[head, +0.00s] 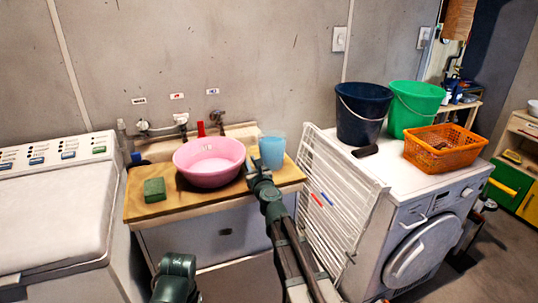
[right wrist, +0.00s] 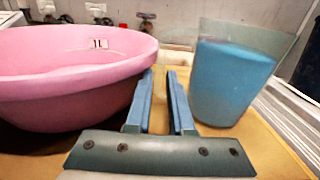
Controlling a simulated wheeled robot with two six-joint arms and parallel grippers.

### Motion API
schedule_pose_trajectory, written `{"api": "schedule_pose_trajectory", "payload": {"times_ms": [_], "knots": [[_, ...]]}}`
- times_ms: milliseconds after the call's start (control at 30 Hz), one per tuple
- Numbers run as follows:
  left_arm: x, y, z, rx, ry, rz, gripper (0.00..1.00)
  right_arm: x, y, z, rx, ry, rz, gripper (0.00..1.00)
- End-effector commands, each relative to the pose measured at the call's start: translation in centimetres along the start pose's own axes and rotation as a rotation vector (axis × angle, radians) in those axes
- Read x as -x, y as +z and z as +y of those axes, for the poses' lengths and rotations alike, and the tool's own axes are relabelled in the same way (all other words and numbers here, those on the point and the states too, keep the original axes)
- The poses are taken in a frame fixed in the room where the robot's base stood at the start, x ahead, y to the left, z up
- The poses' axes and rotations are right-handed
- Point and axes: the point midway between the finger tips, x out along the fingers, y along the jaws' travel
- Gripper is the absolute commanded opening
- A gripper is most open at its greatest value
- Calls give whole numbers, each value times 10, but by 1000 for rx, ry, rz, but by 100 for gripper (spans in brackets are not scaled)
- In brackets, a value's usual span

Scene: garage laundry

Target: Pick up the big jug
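The big jug (head: 271,151) is a translucent blue vessel standing upright on the wooden counter (head: 150,212), just right of the pink basin (head: 210,175). In the right wrist view the jug (right wrist: 232,80) stands right of my fingers, blue up to near its rim. My right gripper (head: 257,166) is between basin and jug; in its wrist view its two blue fingers (right wrist: 162,85) are parallel with a narrow empty gap. The pink basin (right wrist: 70,75) is close on their left. A dark green part of my left arm shows at the bottom; its gripper is out of sight.
A green sponge (head: 154,190) lies at the counter's left. A white drying rack (head: 335,200) leans just right of the counter, against the washing machine (head: 420,235). A dark bucket (head: 362,112), green bucket (head: 414,108) and orange basket (head: 443,148) stand on the machine.

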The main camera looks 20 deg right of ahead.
Motion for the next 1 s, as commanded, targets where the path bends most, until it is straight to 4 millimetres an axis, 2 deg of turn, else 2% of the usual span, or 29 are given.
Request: {"api": "schedule_pose_trajectory", "payload": {"times_ms": [67,167,1000], "knots": [[0,0,0,0,0,0,50,0,0,0,0,0,0,17],[0,0,0,0,0,0,50,0,0,0,0,0,0,0],[0,0,0,0,0,0,50,0,0,0,0,0,0,0]]}}
